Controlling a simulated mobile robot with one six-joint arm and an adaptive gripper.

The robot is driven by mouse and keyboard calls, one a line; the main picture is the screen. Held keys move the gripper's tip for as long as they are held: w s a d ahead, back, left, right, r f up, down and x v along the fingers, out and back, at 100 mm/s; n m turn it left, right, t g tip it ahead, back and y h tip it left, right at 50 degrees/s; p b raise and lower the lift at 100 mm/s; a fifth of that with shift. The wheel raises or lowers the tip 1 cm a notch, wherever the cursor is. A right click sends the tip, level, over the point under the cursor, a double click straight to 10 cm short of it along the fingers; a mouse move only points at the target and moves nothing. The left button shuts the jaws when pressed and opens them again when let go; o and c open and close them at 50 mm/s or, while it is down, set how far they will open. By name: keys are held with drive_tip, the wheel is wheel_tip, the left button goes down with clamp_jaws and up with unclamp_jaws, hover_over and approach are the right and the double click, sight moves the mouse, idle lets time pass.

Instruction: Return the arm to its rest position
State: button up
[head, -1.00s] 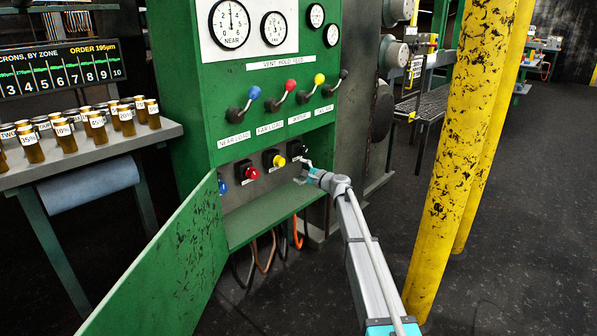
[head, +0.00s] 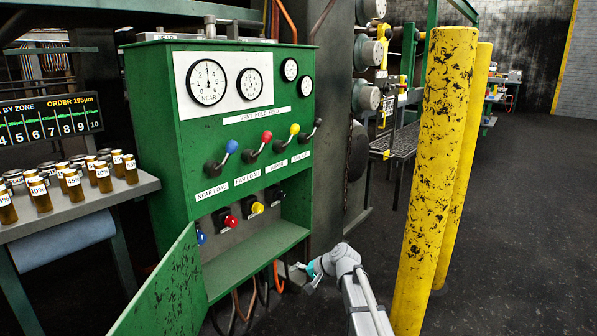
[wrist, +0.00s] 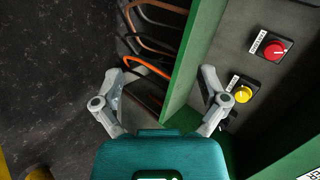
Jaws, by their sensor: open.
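My gripper (wrist: 160,88) is open and empty in the wrist view, its two grey fingers spread apart. The edge of the green cabinet (wrist: 187,70) shows between and beyond the fingers. In the head view my gripper (head: 294,270) is small and low, beside the lower right corner of the green control cabinet (head: 160,130). My arm reaches up to it from the bottom of the picture. The recess holds a red knob (wrist: 275,50) and a yellow knob (wrist: 243,94), close to the right finger in the wrist view. I cannot tell whether that finger touches anything.
The cabinet's green door (head: 170,290) hangs open at lower left. Cables (wrist: 150,68) hang below the cabinet. Yellow posts (head: 432,180) stand right of my arm. A shelf (head: 80,208) with several amber jars is at left. Dark floor (head: 530,220) is clear at right.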

drive_tip(key=s+d+f+n+g+h+p, duration=0.1)
drive_tip(key=s+d+h, duration=0.2)
drive_tip(key=s+d, duration=0.35)
drive_tip(key=s+d+f+n+g+h+p, duration=0.1)
drive_tip(key=s+d+n+g+h, duration=0.2)
drive_tip(key=s, duration=0.7)
drive_tip(key=s+d+h+p, duration=0.1)
drive_tip(key=s+d+h, duration=0.1)
drive_tip(key=s+d, duration=0.55)
wheel_tip(320, 180, up, 38)
drive_tip(key=s+p, duration=0.1)
drive_tip(key=p, duration=3.7)
drive_tip(key=shift+s+a+f+h, duration=0.15)
drive_tip(key=shift+s+a+h, duration=0.15)
drive_tip(key=shift+h, duration=0.1)
